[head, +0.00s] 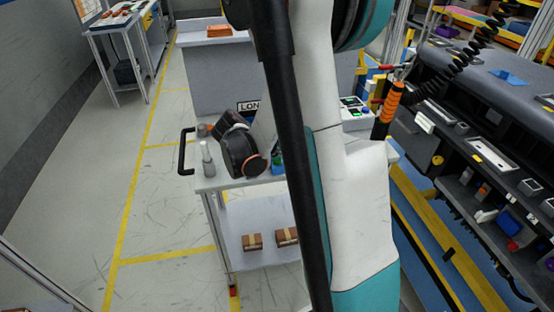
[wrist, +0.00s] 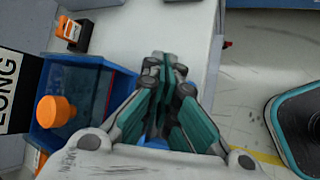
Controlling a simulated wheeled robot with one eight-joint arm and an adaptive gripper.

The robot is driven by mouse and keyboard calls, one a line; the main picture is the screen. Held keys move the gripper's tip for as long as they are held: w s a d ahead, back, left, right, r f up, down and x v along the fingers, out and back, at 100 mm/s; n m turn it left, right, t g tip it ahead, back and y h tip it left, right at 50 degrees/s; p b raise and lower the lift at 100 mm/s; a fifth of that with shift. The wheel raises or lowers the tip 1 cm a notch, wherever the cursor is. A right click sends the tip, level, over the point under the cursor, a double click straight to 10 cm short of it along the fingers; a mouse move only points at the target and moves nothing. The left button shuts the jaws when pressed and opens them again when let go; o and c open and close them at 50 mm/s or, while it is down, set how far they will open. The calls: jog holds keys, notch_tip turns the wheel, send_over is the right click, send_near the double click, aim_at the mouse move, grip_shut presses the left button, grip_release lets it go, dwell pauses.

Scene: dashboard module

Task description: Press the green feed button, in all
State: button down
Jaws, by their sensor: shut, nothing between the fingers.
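In the wrist view my gripper (wrist: 162,62) has its grey and teal fingers together, with nothing between them. It is above a pale surface, to the right of a blue bin (wrist: 44,140). In the head view my arm hides most of the gripper. A pale control box (head: 357,118) with dark panels and small green marks stands on the cart's far right side, partly behind my arm. I cannot tell which mark is the green feed button. No green button is clear in the wrist view.
The grey cart (head: 232,183) holds a silver cylinder (head: 208,160), with brown boxes (head: 252,241) on its lower shelf. An orange-capped item (wrist: 57,111) is at the blue bin. The dashboard module (head: 455,150) is at right; floor is clear at left.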

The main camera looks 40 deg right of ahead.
aim_at(279, 161)
jog(key=shift+f+b, duration=0.45)
jog(key=shift+f+b, duration=0.45)
jog(key=shift+f, duration=0.05)
dwell(0.7)
jog(key=shift+r, duration=0.1)
jog(key=shift+r+p, duration=0.7)
jog(key=shift+r, duration=0.2)
jog(key=shift+r+p, duration=1.8)
jog(key=shift+r, duration=0.7)
